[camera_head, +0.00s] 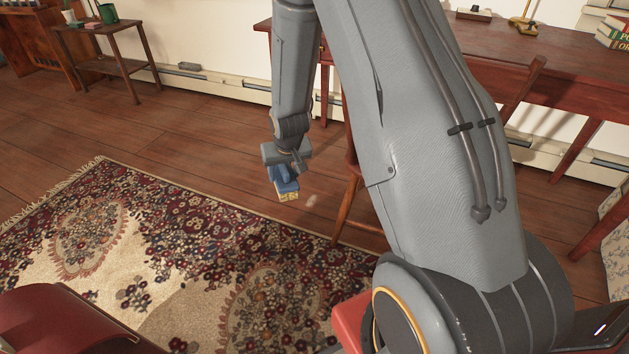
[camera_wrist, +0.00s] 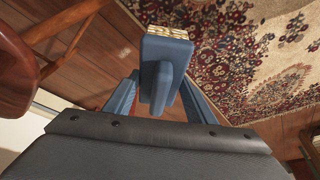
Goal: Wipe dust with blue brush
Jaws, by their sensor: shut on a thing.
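My gripper (camera_head: 284,170) is shut on the blue brush (camera_head: 287,188), which has pale yellow bristles at its far end. The brush is held above the wooden floor, bristles pointing down. In the wrist view the brush (camera_wrist: 166,52) sits between the two blue-grey fingers of my gripper (camera_wrist: 160,92), bristles away from the camera. A small pale dust-like patch (camera_head: 311,200) lies on the floor just right of the brush. It also shows in the wrist view as a faint patch (camera_wrist: 125,52) left of the brush. The brush looks apart from the floor.
A patterned rug (camera_head: 180,240) covers the floor at left and below. A wooden chair (camera_head: 350,200) stands close right of the patch, partly behind my arm, by a red-brown desk (camera_head: 560,65). A small side table (camera_head: 105,50) stands far left. Floor between is bare.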

